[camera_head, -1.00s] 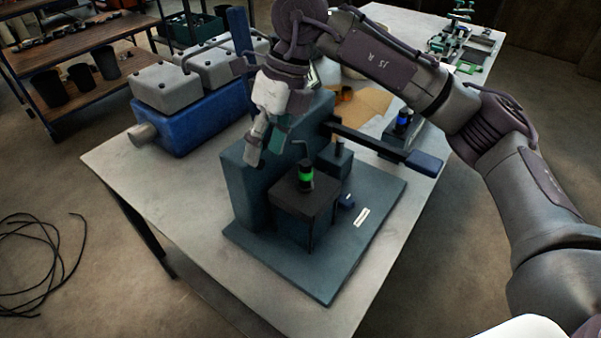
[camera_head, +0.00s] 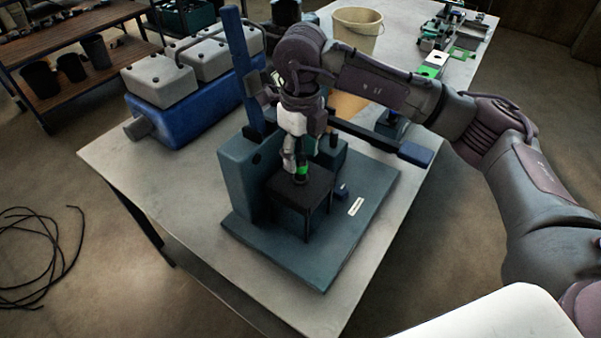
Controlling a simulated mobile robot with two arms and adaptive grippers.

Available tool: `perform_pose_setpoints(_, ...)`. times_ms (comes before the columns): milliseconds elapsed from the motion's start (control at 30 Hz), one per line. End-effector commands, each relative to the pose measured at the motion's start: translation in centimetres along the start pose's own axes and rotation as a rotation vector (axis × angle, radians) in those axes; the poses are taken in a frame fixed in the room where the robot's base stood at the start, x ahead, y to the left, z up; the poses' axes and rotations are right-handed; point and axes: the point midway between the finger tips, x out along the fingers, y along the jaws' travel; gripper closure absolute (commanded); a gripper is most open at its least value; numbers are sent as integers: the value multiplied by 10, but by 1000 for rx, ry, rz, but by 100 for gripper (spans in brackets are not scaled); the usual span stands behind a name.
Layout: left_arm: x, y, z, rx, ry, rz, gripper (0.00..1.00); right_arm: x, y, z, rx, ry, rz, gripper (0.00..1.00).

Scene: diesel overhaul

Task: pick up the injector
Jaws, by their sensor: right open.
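The likely injector, a small dark upright cylinder with a green band (camera_head: 303,171), stands on the black block of the teal test stand (camera_head: 290,262). My right gripper (camera_head: 297,165) points down right at it, with its fingers open around or just beside its upper part. The gripper hides the cylinder's top, and I cannot tell whether the fingers touch it. A similar part with a blue band (camera_head: 389,131) stands farther back, partly hidden behind the dark bar. My left gripper is not in view.
A blue engine block with grey covers (camera_head: 185,125) stands at the left of the table (camera_head: 150,190). A tall blue post and a dark horizontal bar with a blue end (camera_head: 415,154) are close to my right gripper. A beige bucket (camera_head: 355,32) stands behind.

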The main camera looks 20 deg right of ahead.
Motion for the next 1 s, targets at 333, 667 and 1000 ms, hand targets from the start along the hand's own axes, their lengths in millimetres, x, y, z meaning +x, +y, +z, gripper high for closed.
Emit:
perform_pose_setpoints(333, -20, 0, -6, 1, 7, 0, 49, 34, 1, -2, 0, 2, 0, 46)
perform_pose_setpoints(667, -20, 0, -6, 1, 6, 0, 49, 34, 1, -1, 0, 1, 0, 72)
perform_pose_setpoints(1000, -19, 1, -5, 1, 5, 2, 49, 34, 1, -1, 0, 1, 0, 100)
